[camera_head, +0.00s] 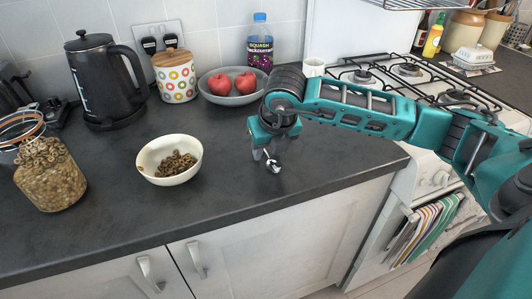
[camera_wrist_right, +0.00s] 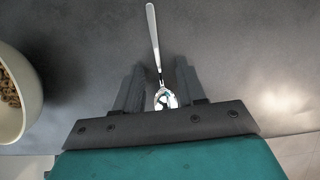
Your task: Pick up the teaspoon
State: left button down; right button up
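The teaspoon (camera_head: 273,166) is a small shiny metal spoon on the dark counter, right of the white cereal bowl. In the right wrist view the teaspoon (camera_wrist_right: 154,40) shows its handle pointing up the picture and its bowl between the fingers. My right gripper (camera_head: 265,153) is over it, fingers pointing down. In the wrist view the right gripper (camera_wrist_right: 159,88) is open, one finger on each side of the spoon, with gaps visible. I cannot tell how far the fingertips are above the counter. Most of the spoon's handle is hidden in the head view. My left gripper is not in view.
The white bowl (camera_head: 153,170) with cereal rings stands left of the gripper. A glass cereal jar (camera_head: 52,180), a black kettle (camera_head: 100,85) and a grey bowl (camera_head: 222,98) with red apples stand around. The counter's front edge is close; the hob (camera_head: 385,75) is right.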

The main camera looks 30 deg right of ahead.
grip_shut()
dwell(0.6)
